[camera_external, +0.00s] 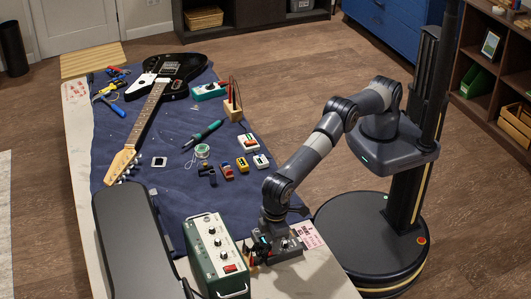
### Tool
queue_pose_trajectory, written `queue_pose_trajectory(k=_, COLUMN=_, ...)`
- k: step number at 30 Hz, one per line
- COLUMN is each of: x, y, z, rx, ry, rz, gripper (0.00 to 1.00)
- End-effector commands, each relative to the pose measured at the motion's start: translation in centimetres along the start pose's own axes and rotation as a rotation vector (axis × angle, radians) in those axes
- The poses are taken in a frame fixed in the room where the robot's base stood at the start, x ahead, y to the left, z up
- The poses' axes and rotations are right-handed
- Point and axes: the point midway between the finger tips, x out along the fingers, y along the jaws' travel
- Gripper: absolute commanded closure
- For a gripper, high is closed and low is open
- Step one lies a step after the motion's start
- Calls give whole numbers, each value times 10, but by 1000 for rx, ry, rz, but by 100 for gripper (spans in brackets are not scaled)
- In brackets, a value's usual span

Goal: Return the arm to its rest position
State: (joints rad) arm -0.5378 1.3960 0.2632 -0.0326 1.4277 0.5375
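My arm reaches from my column at the right down to the front right of the workbench (76,180). My gripper (256,257) is low at the bench's near end, beside the green amplifier box (216,256). Its fingers are small and dark here, and nearby parts crowd them. I cannot tell whether they are open, shut or touching anything.
A black electric guitar (178,72) lies on the blue cloth (180,190). A black case (135,240) lies at the near left. A soldering iron (203,135), solder spool (202,151) and several small pedals (247,142) lie mid-bench.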

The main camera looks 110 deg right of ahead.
Motion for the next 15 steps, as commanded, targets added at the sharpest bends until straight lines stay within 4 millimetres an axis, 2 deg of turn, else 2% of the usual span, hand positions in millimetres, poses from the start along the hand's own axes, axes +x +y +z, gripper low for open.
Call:
queue_pose_trajectory(k=3, x=24, y=1, z=1, rx=0, ry=-3, rz=2, gripper=64)
queue_pose_trajectory(k=15, x=25, y=0, z=4, rx=1, ry=111, rz=3, gripper=64)
